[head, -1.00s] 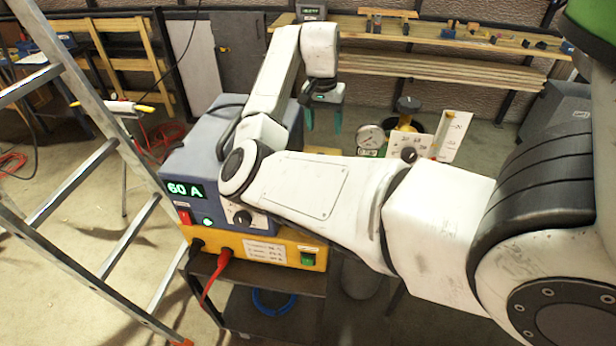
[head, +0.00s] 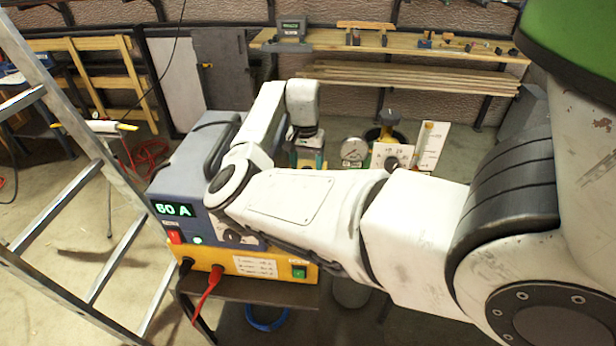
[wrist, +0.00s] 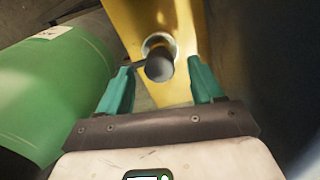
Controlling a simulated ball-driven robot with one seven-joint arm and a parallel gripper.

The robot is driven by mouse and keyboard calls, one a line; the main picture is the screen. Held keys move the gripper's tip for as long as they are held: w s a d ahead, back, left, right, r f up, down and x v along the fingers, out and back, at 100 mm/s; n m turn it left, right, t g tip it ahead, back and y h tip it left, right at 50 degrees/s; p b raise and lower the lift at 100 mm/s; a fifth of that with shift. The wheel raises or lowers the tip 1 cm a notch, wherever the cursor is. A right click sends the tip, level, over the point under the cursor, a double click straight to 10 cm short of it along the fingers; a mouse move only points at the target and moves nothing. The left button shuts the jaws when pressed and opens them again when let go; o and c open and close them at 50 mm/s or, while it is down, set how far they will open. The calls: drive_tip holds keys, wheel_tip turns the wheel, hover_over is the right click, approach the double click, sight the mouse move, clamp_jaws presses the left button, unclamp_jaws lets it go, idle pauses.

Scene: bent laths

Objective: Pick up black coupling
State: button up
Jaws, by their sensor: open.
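A dark round piece, which looks like the black coupling (wrist: 160,66), shows in the wrist view in front of a pale ring on a yellow surface (wrist: 178,92). My gripper (wrist: 162,68) is open, with one teal finger on each side of the coupling. Gaps show between the coupling and both fingers, wider on the right. I cannot tell how deep it sits between them.
A green cylinder (wrist: 55,95) lies close left of my gripper in the wrist view; a dark surface fills the right. In the head view the blue welder (head: 185,165) stands left of my arm, with gauges (head: 354,150) right of the gripper. A ladder (head: 85,190) stands at left.

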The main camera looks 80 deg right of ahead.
drive_tip(key=shift+f, duration=0.7)
drive_tip(key=shift+c, duration=0.3)
drive_tip(key=c, duration=1.1)
